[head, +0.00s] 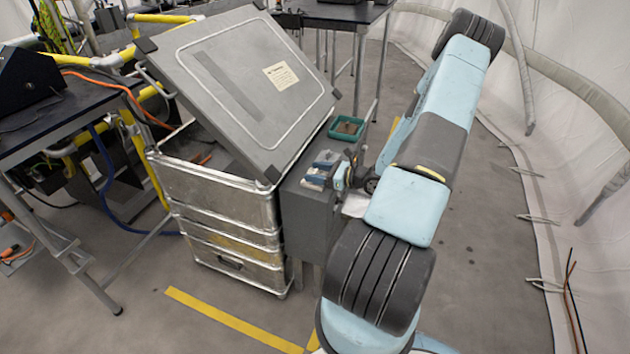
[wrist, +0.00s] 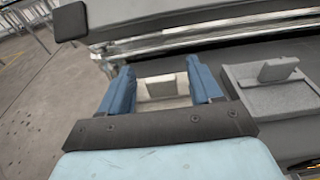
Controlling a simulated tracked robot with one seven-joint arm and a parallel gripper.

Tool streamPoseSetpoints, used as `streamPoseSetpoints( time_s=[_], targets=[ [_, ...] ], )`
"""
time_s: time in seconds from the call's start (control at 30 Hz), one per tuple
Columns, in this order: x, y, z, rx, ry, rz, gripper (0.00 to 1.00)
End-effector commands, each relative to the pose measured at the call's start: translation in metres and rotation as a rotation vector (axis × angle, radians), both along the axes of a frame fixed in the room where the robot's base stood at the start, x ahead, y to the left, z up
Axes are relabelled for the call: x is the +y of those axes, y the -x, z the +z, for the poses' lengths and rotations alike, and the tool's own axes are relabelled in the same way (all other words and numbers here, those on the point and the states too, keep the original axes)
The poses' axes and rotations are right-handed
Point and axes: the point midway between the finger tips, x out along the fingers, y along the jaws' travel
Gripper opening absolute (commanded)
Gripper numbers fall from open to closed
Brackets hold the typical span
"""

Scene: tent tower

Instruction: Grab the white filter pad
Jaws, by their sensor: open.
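My gripper (wrist: 158,76) is open, with its two blue fingers apart in the wrist view. A small pale, whitish block (wrist: 160,89) shows in the gap between them, probably the white filter pad; I cannot tell whether either finger touches it. In the head view my gripper (head: 321,169) is low over the grey stand beside the metal crate, and the pad cannot be made out clearly there.
A metal crate (head: 222,212) with its grey lid (head: 250,85) tilted up stands left of the grey stand (head: 308,222). A green tray (head: 346,128) sits behind my gripper. A grey holder (wrist: 283,98) is right of the fingers. Tables stand at left and back.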

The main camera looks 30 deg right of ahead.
Motion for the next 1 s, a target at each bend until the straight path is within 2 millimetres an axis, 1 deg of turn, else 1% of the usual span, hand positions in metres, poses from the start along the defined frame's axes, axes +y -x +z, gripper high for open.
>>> streamPoseSetpoints(
  time_s=[0.03,0.13,0.4,0.9,0.97,1.0],
  targets=[
    [0.005,-0.006,-0.001,-0.002,-0.001,0.002,0.64],
    [0.011,-0.015,-0.002,-0.001,0.0,0.001,0.64],
    [0.013,-0.017,-0.003,-0.001,0.001,-0.001,0.63],
    [0.013,-0.017,-0.003,-0.001,0.001,-0.001,0.15],
    [0.013,-0.017,-0.003,-0.001,0.001,-0.001,0.09],
    [0.013,-0.017,-0.003,-0.001,0.001,-0.001,0.08]
  ],
)
